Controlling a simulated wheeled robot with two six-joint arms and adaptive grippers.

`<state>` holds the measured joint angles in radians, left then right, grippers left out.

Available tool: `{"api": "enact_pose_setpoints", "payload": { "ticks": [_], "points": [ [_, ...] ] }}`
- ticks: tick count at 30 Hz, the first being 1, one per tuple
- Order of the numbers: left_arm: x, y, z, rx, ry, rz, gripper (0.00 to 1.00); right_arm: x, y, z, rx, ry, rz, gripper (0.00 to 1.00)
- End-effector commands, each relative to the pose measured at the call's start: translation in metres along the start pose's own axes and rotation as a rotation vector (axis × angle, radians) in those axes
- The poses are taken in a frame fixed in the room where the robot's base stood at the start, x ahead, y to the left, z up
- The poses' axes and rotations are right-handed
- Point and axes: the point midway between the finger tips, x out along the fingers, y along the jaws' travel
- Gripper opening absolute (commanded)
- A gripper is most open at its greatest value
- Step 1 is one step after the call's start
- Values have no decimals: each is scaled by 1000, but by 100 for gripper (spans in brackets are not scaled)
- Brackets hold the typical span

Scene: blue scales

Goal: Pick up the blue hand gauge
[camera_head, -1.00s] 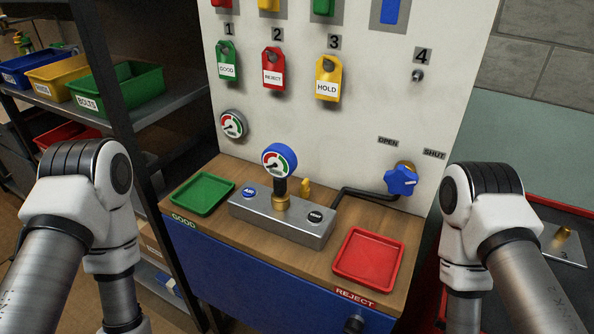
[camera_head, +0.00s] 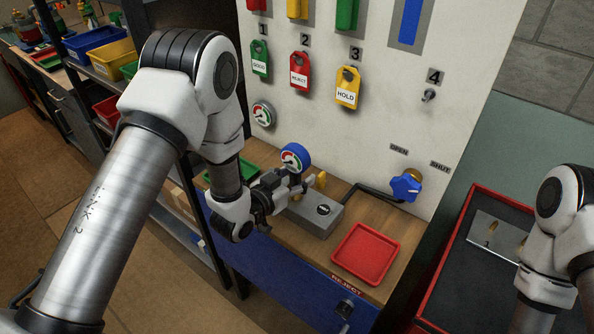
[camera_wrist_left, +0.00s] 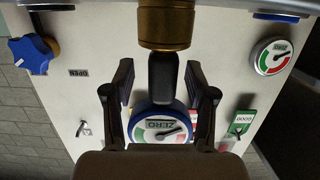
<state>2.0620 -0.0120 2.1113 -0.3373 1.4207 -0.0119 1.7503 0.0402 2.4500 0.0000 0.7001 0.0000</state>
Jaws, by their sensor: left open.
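The blue-rimmed hand gauge (camera_head: 295,157) stands upright on the grey metal block (camera_head: 318,217) at the front of the white panel. My left gripper (camera_head: 294,187) reaches it from the left, just below the dial. In the left wrist view, which is upside down, the gauge's dial (camera_wrist_left: 160,128) and dark stem (camera_wrist_left: 165,82) lie between my open left fingers (camera_wrist_left: 160,78). The fingers are on both sides of the stem with gaps visible. The stem rises from a brass fitting (camera_wrist_left: 165,27). My right gripper is out of view.
A green tray (camera_head: 240,169) lies behind my left wrist, and a red tray (camera_head: 366,252) is right of the block. A small yellow part (camera_head: 321,180) stands beside the gauge. A blue valve knob (camera_head: 406,187) and black pipe are at right. A second gauge (camera_head: 263,114) is on the panel.

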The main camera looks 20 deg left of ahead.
Motion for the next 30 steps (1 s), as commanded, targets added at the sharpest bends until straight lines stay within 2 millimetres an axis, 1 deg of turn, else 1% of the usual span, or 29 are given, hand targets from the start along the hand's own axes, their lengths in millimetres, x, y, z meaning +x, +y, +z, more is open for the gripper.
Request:
{"api": "enact_pose_setpoints", "payload": {
  "ticks": [5, 6, 8, 9, 10, 23, 26, 30],
  "points": [
    [0, 0, 1, -1, -1, -1, 56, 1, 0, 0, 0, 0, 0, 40],
    [0, 0, 1, -1, -1, -1, 42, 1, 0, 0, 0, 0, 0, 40],
    [0, 0, 1, -1, -1, -1, 21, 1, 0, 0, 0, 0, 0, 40],
    [0, 0, 1, -1, -1, -1, 7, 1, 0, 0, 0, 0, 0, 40],
    [0, 0, 1, -1, -1, -1, 0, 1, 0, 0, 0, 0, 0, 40],
    [0, -1, -3, 0, 1, -1, 0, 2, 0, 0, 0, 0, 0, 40],
    [-2, -1, -10, 0, 2, -1, 0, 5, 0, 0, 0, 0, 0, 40],
    [-5, -1, -27, 0, 4, -1, 0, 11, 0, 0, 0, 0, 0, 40]
  ]
}}
